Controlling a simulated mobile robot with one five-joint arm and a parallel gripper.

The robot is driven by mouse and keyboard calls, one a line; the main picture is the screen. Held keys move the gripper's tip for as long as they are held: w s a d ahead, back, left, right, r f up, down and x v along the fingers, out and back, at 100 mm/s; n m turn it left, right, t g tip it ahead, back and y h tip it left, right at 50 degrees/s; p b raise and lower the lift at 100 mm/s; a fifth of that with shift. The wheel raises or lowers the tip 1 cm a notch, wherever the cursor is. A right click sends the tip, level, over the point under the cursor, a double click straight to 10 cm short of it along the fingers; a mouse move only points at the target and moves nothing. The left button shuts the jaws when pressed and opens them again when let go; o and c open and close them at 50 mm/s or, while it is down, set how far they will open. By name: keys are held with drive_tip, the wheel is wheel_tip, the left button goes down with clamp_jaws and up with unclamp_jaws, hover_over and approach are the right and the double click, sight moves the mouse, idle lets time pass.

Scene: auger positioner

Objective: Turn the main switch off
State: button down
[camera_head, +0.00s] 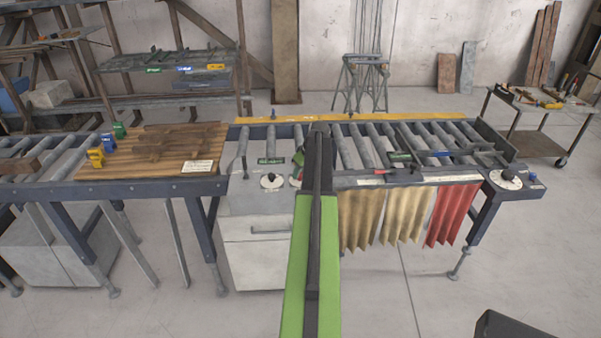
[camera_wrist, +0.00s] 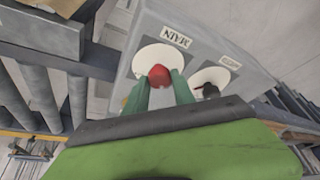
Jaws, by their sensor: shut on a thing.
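The main switch is a red knob (camera_wrist: 159,73) on a white round plate (camera_wrist: 147,58), beside a label reading MAIN (camera_wrist: 176,37) on a grey panel. My gripper (camera_wrist: 160,84) has its green fingers on either side of the red knob in the wrist view, shut on it. The knob's lower part is hidden between the fingers, and I cannot tell its turn position. In the head view my green and black arm covers the main switch; only a bit of my green gripper (camera_head: 297,170) shows at its left edge.
A second white plate with a black knob (camera_wrist: 209,90) sits close to the right of my fingers in the wrist view; the head view shows it on the grey cabinet (camera_head: 253,230). Roller conveyors flank the cabinet, with a wooden board (camera_head: 120,167) at left and a dial (camera_head: 506,180) at right.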

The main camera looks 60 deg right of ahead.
drive_tip(key=m, duration=0.2)
drive_tip(key=m+h, duration=0.1)
drive_tip(key=m, duration=0.1)
drive_tip(key=shift+w+a+h, duration=0.1)
drive_tip(key=shift+a+h, duration=0.05)
drive_tip(key=shift+h, duration=0.15)
drive_tip(key=m+g, duration=0.1)
drive_tip(key=m, duration=0.1)
drive_tip(key=m+h, duration=0.1)
drive_tip(key=m, duration=0.1)
drive_tip(key=shift+w+m+g, duration=0.15)
drive_tip(key=shift+m+g, duration=0.25)
drive_tip(key=m, duration=0.2)
drive_tip(key=m+g, duration=0.1)
drive_tip(key=m, duration=0.1)
drive_tip(key=shift+w+g+h, duration=0.1)
drive_tip(key=shift+g+h, duration=0.2)
drive_tip(key=shift+h, duration=0.1)
drive_tip(key=shift+m+g, duration=0.8)
drive_tip(key=shift+m, duration=1.2)
drive_tip(key=c, duration=1.1)
unclamp_jaws()
